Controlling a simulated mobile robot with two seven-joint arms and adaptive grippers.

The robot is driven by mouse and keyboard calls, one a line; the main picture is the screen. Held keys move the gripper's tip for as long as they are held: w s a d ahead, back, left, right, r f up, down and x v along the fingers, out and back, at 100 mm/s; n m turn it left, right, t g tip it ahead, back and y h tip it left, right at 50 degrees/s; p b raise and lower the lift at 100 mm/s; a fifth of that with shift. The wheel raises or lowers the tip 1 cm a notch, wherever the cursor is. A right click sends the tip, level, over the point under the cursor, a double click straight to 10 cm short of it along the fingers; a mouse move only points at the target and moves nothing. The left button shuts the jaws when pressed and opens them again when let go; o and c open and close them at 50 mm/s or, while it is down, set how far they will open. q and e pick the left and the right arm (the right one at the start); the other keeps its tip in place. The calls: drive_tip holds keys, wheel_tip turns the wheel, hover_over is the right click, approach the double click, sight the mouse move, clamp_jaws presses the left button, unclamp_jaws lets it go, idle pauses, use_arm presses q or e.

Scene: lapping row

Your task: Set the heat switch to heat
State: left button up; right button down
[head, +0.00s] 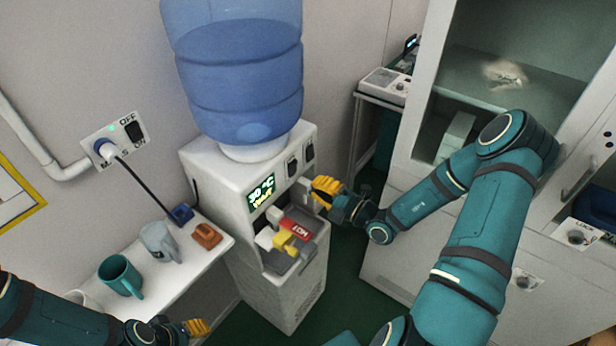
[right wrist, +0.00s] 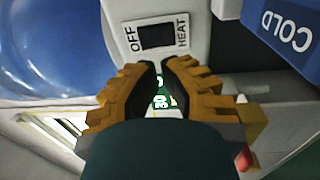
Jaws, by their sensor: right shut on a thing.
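The white water dispenser (head: 222,180) stands mid-picture with a lit green display (head: 261,191). Two dark switches sit on its upper front, one at the left (head: 292,167) and one at the right (head: 309,151). In the right wrist view the heat switch (right wrist: 157,36) is a black rocker between the words OFF and HEAT; I cannot tell which side is pressed. My right gripper (head: 315,187) is at the dispenser's front, just below the switches. Its fingertips (right wrist: 162,68) close just short of the rocker; what they hold is not clear. My left gripper (head: 198,328) is low at left, its jaws unclear.
A blue COLD part (right wrist: 285,30) is close to the right of the switch in the wrist view. A red part (head: 299,228) and a yellow part (head: 288,241) are at the tap bay. A shelf (head: 190,268) at left holds a teal mug (head: 119,274) and a grey jug (head: 159,241).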

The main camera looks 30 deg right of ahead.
use_arm(q)
drive_tip(key=shift+w+a, duration=0.2)
drive_tip(key=shift+w, duration=0.2)
use_arm(e)
drive_tip(key=v, duration=0.6)
drive_tip(key=shift+s+f, duration=0.25)
drive_tip(key=shift+s, duration=0.1)
use_arm(q)
drive_tip(key=shift+r, duration=0.1)
use_arm(e)
drive_tip(key=shift+d, duration=0.15)
